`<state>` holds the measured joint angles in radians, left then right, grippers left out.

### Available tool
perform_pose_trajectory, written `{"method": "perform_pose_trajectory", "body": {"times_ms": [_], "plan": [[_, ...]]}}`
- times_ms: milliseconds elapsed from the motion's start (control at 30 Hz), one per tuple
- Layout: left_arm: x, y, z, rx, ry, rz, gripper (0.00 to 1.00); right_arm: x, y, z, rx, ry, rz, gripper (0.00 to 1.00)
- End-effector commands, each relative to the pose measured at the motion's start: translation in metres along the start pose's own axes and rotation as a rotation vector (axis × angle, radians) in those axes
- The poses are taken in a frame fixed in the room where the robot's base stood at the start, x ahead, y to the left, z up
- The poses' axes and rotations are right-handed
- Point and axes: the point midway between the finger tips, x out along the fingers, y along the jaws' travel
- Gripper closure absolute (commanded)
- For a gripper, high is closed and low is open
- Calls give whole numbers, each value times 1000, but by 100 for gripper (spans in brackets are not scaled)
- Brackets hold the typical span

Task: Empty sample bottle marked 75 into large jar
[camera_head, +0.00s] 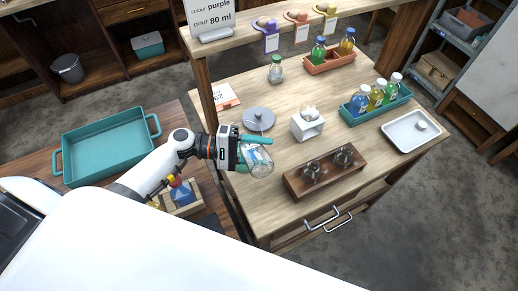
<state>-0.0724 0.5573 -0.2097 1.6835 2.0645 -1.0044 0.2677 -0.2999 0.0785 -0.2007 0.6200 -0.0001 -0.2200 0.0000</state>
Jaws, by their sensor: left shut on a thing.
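My left gripper (252,152) has teal fingers shut on a clear glass vessel (260,166) with a blue-and-white patch, near the table's left front edge. I cannot tell whether this is the sample bottle, the large jar, or one in front of the other. No 75 mark is readable. A grey round lid (258,119) lies just behind it. A clear bottle with a green cap (275,72) stands farther back. Several capped bottles of coloured liquid stand in a teal tray (382,116) and an orange tray (331,63). My right gripper is out of view.
A wooden rack (325,180) with glassware stands at the front, behind it a white block (307,127). A white tray (410,134) is at the right. A shelf (235,38) carries a sign reading "colour purple, pour 80 ml". A teal bin (105,143) lies on the left table.

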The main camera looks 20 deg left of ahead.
Motion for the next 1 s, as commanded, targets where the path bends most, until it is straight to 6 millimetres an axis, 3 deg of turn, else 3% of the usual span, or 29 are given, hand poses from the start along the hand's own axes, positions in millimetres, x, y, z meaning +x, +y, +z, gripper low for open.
{"method": "perform_pose_trajectory", "body": {"times_ms": [1000], "plan": [[-2,-9,1,-118,26,-50,75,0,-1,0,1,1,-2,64]]}}
